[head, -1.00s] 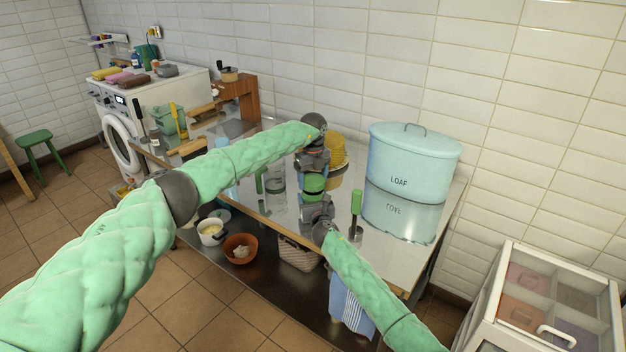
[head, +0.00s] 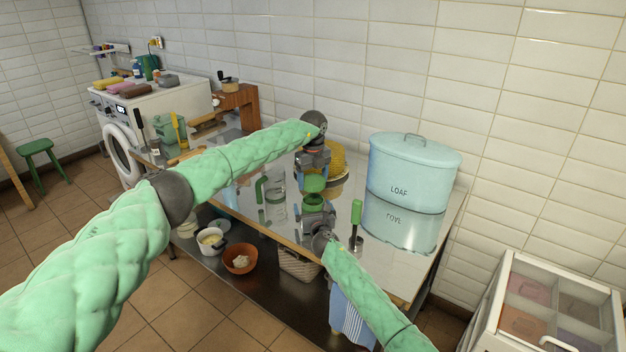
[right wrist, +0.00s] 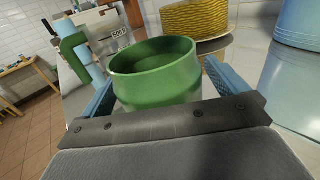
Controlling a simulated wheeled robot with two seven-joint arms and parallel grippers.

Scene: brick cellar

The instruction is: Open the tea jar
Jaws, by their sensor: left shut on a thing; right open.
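The green tea jar (right wrist: 165,85) shows in the right wrist view, upright with an open top and its hollow inside visible. My right gripper (right wrist: 160,95) is open, with one blue finger on each side of the jar. In the head view the jar (head: 313,200) is partly hidden by my right gripper (head: 318,209). My left gripper (head: 313,172) points down above it, shut on the green lid (head: 314,184).
A blue loaf bin (head: 413,172) stands at the right on the shiny table (head: 400,268). A green-handled tool (head: 356,215) stands right of my right gripper.

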